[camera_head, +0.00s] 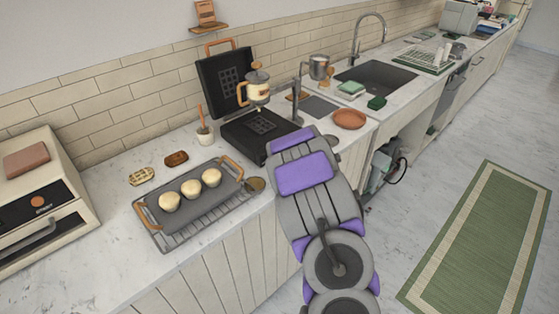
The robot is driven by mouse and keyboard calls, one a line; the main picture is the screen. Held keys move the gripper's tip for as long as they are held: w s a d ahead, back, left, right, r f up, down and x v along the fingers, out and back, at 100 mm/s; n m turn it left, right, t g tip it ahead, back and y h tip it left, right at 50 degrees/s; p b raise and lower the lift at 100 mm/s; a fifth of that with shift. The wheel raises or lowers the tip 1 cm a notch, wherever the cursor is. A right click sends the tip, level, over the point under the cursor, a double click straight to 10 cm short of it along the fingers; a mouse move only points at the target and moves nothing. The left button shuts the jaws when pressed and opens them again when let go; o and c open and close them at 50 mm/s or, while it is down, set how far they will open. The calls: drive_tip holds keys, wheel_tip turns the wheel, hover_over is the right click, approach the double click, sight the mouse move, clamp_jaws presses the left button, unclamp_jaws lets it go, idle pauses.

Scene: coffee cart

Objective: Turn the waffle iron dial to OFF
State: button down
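The waffle iron stands open on the counter, with its black lid (217,88) raised and an orange-brown handle on top. Its black base (240,141) lies flat in front of the lid, and its plate shows a grid pattern. My arm covers the base's right front side. I cannot see the waffle iron's dial or its setting. The end of my arm is close to the base's front right corner, but my gripper's fingers are hidden, and I cannot tell whether they touch anything.
A tray (221,201) with three pale buns and a toaster oven (75,215) are left. A terracotta dish (349,119) and a sink (376,77) are right. Open floor lies right of my arm.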

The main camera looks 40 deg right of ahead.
drive_tip(key=shift+f, duration=0.15)
drive_tip(key=c, duration=0.8)
unclamp_jaws()
drive_tip(key=shift+a, duration=0.1)
